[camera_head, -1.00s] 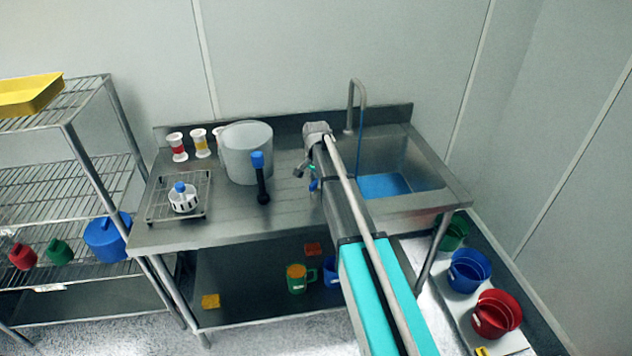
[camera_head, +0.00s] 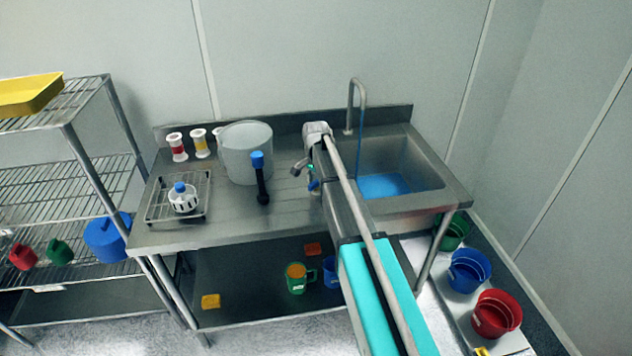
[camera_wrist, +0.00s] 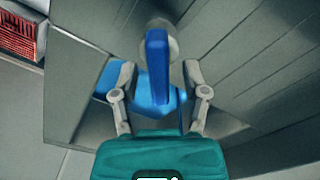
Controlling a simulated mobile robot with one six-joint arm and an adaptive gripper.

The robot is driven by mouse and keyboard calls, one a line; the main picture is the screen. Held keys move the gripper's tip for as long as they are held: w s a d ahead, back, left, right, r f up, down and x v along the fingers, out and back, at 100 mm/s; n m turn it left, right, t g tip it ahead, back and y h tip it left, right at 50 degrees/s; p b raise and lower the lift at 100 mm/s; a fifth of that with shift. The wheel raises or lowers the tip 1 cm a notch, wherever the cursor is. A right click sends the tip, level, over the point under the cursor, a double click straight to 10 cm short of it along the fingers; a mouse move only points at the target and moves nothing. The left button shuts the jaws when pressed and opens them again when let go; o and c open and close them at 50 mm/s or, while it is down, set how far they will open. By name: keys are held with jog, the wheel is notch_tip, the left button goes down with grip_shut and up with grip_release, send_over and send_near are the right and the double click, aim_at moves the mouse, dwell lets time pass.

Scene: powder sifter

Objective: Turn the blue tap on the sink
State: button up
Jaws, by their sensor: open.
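The sink (camera_head: 420,182) is set into the right of the steel table, with blue at the bottom of its basin. A tall curved spout (camera_head: 357,92) stands behind it, and a thin blue line runs from the spout down to the basin. My gripper (camera_wrist: 160,78) is open in the wrist view. Its two fingers stand on either side of an upright blue tap handle (camera_wrist: 157,62), with gaps between. A wider blue part lies beyond and below the handle. In the head view my arm hides most of the gripper; a small blue part (camera_head: 314,186) shows beside it.
On the table stand a white bucket (camera_head: 247,158), a black tool with a blue top (camera_head: 261,180), spools (camera_head: 177,147) and a wire rack (camera_head: 160,208). A shelf (camera_head: 85,180) is at left. Red, blue and green buckets (camera_head: 497,314) sit on the right. Mugs (camera_head: 296,283) are below.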

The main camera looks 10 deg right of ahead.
aim_at(316, 180)
jog(key=shift+n, duration=0.3)
jog(key=shift+n, duration=0.4)
jog(key=shift+r+p, duration=0.35)
jog(key=shift+r, duration=0.05)
notch_tip(316, 180, up, 14)
jog(key=f+p, duration=0.1)
jog(key=p, duration=1.3)
jog(key=s+f+n+b, duration=0.3)
jog(key=s+n, duration=0.1)
jog(key=s, duration=1)
jog(key=s+f+n+b, duration=0.3)
jog(key=s+n+b, duration=0.1)
jog(key=s, duration=1.1)
jog(key=shift+s+d+n, duration=0.15)
jog(key=shift+s+n, duration=0.15)
jog(key=shift+n, duration=0.1)
jog(key=shift+f, duration=0.1)
jog(key=shift+s, duration=0.1)
